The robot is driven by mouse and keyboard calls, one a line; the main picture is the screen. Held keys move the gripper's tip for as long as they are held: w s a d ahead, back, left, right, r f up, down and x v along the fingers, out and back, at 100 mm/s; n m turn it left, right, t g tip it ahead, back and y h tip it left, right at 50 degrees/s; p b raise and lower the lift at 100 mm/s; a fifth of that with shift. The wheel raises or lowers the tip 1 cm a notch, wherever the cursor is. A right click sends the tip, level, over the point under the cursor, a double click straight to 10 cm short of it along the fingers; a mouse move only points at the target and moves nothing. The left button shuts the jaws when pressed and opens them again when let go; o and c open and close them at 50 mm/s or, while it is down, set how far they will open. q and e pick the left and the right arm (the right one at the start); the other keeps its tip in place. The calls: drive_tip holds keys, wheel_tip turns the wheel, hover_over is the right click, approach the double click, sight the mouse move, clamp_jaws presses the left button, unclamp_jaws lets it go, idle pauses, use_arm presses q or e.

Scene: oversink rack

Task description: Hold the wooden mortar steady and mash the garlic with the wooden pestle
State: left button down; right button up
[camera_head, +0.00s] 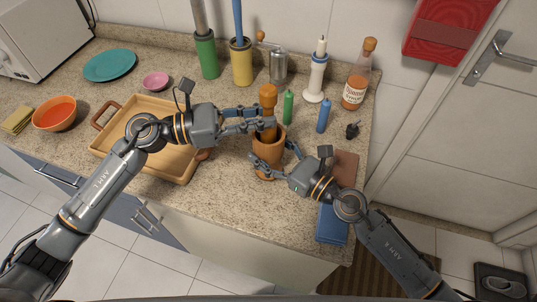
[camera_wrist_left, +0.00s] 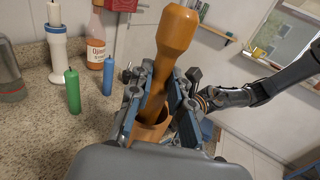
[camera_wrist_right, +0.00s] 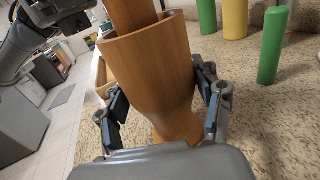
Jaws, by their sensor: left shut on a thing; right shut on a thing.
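The wooden mortar (camera_head: 268,154) stands upright on the granite counter. My right gripper (camera_head: 268,167) is shut around the mortar's body, with a finger on either side of it in the right wrist view (camera_wrist_right: 155,85). The wooden pestle (camera_head: 268,97) stands with its lower end inside the mortar. My left gripper (camera_head: 268,124) is shut on the pestle's shaft, above the mortar rim; the pestle's thick rounded head (camera_wrist_left: 178,28) shows above the fingers in the left wrist view. The garlic is not visible; the mortar's inside is hidden.
A green candle (camera_head: 288,107) and a blue candle (camera_head: 323,115) stand close behind the mortar. A wooden tray (camera_head: 172,173) lies to the left, under my left arm. A sauce bottle (camera_head: 356,88) and a white candle holder (camera_head: 316,78) stand at the back right.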

use_arm(q)
wheel_tip(320, 180, up, 7)
idle(0.7)
use_arm(e)
drive_tip(key=o, duration=1.5)
drive_tip(key=v, duration=1.2)
drive_tip(key=shift+d, duration=0.1)
